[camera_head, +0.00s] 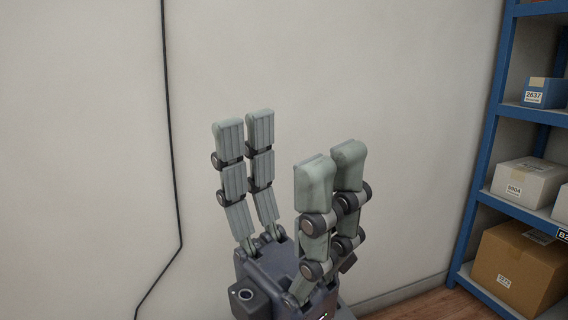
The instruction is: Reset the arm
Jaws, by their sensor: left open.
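My left gripper (288,155) stands large in the lower middle of the head view, its grey-green fingers pointing up. The fingers are spread apart and nothing is between them. The dark gripper body (272,282) is at the bottom of the picture. It is in front of a bare wall, touching nothing that I can see. My right gripper is not in view.
A pale wall (90,150) fills most of the view, with a black cable (171,130) running down it on the left. A blue shelf rack (487,150) with boxes, including a brown carton (515,268), stands at the right. A strip of wooden floor (440,305) shows below.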

